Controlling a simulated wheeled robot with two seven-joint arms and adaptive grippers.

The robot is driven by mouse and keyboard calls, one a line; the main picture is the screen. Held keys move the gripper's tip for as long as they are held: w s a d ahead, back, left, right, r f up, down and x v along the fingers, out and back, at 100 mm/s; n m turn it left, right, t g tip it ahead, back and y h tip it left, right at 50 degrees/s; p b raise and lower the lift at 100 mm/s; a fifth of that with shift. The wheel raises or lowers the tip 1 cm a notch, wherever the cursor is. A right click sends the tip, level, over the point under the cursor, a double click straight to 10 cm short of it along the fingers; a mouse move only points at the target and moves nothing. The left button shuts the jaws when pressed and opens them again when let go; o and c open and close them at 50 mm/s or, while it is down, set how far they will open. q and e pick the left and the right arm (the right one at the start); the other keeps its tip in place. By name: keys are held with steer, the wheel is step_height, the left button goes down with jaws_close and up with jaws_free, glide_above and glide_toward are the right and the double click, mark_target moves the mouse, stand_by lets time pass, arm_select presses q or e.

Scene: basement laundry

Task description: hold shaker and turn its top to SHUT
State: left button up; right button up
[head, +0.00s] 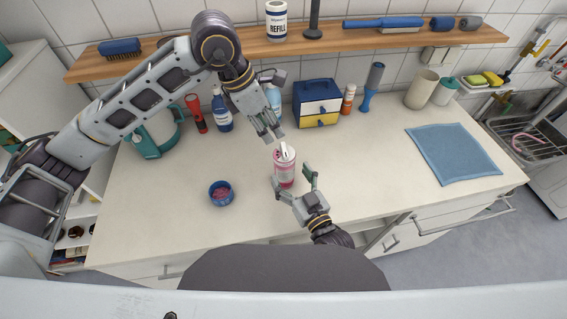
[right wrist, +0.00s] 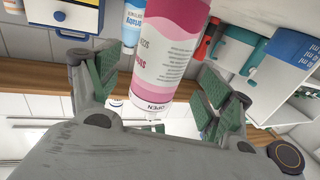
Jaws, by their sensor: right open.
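The shaker (head: 284,170), a pink and white can with a white top, stands upright on the counter. In the right wrist view the shaker (right wrist: 165,50) appears inverted, with "OPEN" printed near its top end. My right gripper (head: 294,178) is open, its fingers on either side of the shaker; in the right wrist view gaps show between the pads and the can. My left gripper (head: 274,138) is just above and left of the shaker's top, pointing down, fingertips apart and empty.
A blue bowl (head: 221,193) with pink contents stands left of the shaker. Behind are bottles, a red flashlight (head: 196,114) and a drawer box (head: 317,103). A blue cloth (head: 452,153) lies right; counter between is clear.

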mark_target(284, 164)
steer(key=shift+x, duration=2.75)
steer(key=shift+c, duration=0.3)
